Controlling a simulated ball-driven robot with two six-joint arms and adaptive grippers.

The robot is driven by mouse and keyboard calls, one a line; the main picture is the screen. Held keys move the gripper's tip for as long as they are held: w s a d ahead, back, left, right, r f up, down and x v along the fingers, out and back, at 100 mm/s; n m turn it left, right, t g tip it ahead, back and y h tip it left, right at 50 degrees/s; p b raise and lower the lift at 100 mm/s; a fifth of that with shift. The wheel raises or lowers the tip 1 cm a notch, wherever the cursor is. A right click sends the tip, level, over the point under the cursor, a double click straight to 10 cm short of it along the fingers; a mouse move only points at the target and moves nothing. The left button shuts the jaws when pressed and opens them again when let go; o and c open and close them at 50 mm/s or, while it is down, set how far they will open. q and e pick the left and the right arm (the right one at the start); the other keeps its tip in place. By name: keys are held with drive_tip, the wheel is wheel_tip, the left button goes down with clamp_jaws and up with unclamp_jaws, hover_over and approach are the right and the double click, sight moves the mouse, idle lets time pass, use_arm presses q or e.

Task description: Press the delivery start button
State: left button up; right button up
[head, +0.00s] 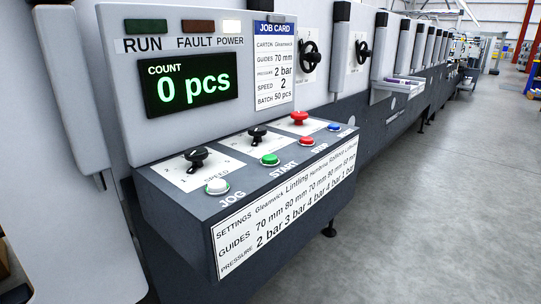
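A green button (270,159) with the label START sits on the sloped top of the grey control console (165,205). A white button (217,186) labelled JOG is nearer to me, and a red button (307,141) and a blue button (334,127) are farther along the same row. I can read no label that says delivery. The display (193,86) reads COUNT 0 pcs. The POWER lamp (231,27) looks bright white; the RUN and FAULT lamps look dark. Neither of my grippers is in view.
Black knobs (196,157) and a red mushroom-shaped knob (299,118) stand behind the buttons. A job card (274,66) is on the upright panel. The machine runs away to the right with black handwheels (308,58). The grey floor (440,200) at the right is clear.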

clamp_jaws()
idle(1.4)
